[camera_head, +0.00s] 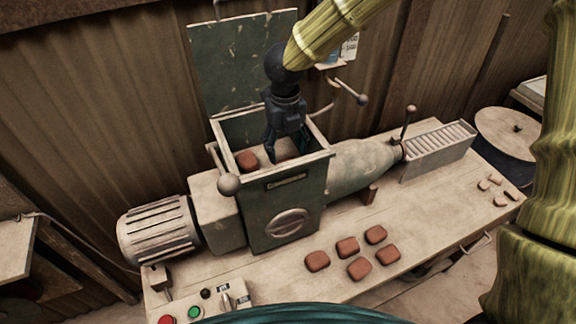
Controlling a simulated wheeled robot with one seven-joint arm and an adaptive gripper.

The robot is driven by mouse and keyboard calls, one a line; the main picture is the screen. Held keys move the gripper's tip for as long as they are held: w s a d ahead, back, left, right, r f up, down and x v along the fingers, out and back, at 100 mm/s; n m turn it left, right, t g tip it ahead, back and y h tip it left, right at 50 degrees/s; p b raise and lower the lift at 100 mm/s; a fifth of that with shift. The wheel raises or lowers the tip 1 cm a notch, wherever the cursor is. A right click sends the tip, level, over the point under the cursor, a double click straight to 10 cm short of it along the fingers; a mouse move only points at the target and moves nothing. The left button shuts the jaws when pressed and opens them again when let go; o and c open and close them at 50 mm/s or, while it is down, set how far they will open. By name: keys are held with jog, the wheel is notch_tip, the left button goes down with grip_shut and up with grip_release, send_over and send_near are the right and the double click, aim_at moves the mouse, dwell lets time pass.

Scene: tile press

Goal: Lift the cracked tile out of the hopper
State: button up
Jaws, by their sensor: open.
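The hopper (272,201) is a worn green box with an open top and a pale rim, standing on the machine. A reddish-brown tile (247,159) lies inside it, near the left wall. The picture is too small to show a crack in it. My gripper (287,153) points down into the hopper's mouth, to the right of that tile. Its dark fingers are apart and nothing shows between them. The fingers and the walls hide part of the hopper's inside, so I cannot tell whether other tiles lie there.
The hopper's raised lid (243,62) stands behind my gripper. A ball-ended lever (229,184) is at the front left corner. Several reddish tiles (347,247) lie on the bench (420,245). A motor (158,235), a slatted rack (438,150) and a control box (215,300) flank the machine.

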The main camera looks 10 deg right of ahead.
aim_at(286, 158)
jog(key=shift+d+f+p, duration=0.1)
jog(key=shift+f+p, duration=0.75)
jog(key=shift+f, duration=1.55)
jog(key=shift+c, duration=0.3)
jog(key=c, duration=0.7)
jog(key=shift+w+r, duration=0.1)
jog(key=shift+c, duration=0.2)
